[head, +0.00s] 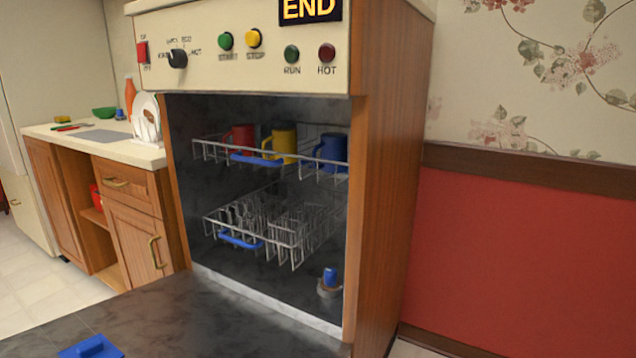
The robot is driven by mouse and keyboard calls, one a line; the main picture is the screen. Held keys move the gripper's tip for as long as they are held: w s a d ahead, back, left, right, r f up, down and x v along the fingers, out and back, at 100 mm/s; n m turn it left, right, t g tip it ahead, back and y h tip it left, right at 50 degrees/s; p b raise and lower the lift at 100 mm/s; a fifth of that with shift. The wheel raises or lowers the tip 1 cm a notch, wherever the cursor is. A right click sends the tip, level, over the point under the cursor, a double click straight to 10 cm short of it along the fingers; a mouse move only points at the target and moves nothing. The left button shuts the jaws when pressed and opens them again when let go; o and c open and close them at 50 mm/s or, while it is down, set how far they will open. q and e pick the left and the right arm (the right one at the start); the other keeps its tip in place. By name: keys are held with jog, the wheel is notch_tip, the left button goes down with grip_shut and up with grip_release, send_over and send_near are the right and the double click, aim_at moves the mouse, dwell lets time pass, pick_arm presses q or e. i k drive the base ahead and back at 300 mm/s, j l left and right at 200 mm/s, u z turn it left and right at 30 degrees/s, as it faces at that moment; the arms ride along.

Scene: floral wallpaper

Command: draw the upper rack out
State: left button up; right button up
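The upper rack (209,152) is a grey wire rack inside the open dishwasher (387,180), with a blue handle (263,159) along its front. A red mug (239,138), a yellow mug (282,142) and a blue mug (331,150) stand in it. Its front edge lies near the opening. The lower rack (297,244), with its own blue handle (240,240), sits below and looks empty of dishes. Neither of my grippers shows in the head view.
The dishwasher door (190,318) lies folded down in front, with a blue piece (91,347) on it. A counter (98,139) with plates (146,116) and a green bowl (104,112) stands at left. A red-panelled wall (520,255) is at right.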

aim_at(237, 156)
jog(key=i+l, duration=0.7)
jog(key=l, duration=0.25)
jog(key=k+z, duration=0.05)
